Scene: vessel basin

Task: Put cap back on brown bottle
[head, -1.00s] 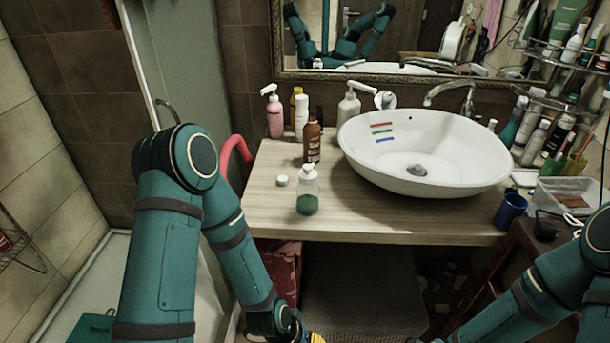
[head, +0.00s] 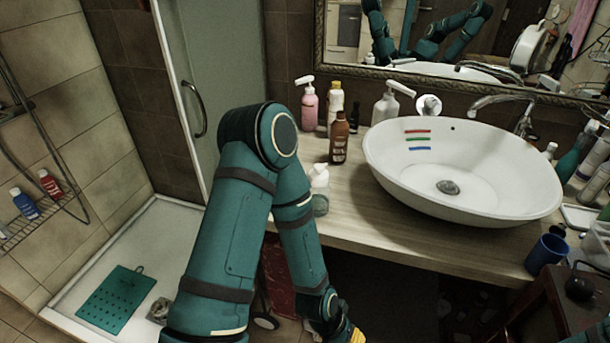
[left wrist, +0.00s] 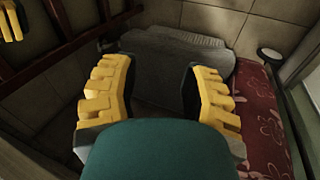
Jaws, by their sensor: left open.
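The brown bottle (head: 339,138) stands upright on the wooden counter, left of the basin, in the head view. I cannot make out whether a cap is on it. No loose cap is visible now; my left arm covers part of the counter's left side. My left gripper (head: 345,334) is low in front of the counter, below its top and well away from the bottle. In the left wrist view its yellow fingers (left wrist: 160,82) are apart with nothing between them. Part of another yellow-fingered gripper, likely my right (left wrist: 11,20), shows at that view's top left corner.
The white basin (head: 465,165) fills the counter's middle. A pink pump bottle (head: 309,106), a white pump bottle (head: 385,108) and other bottles stand behind the brown one. A clear pump bottle (head: 319,185) is partly behind my arm. A blue cup (head: 545,254) stands at the right.

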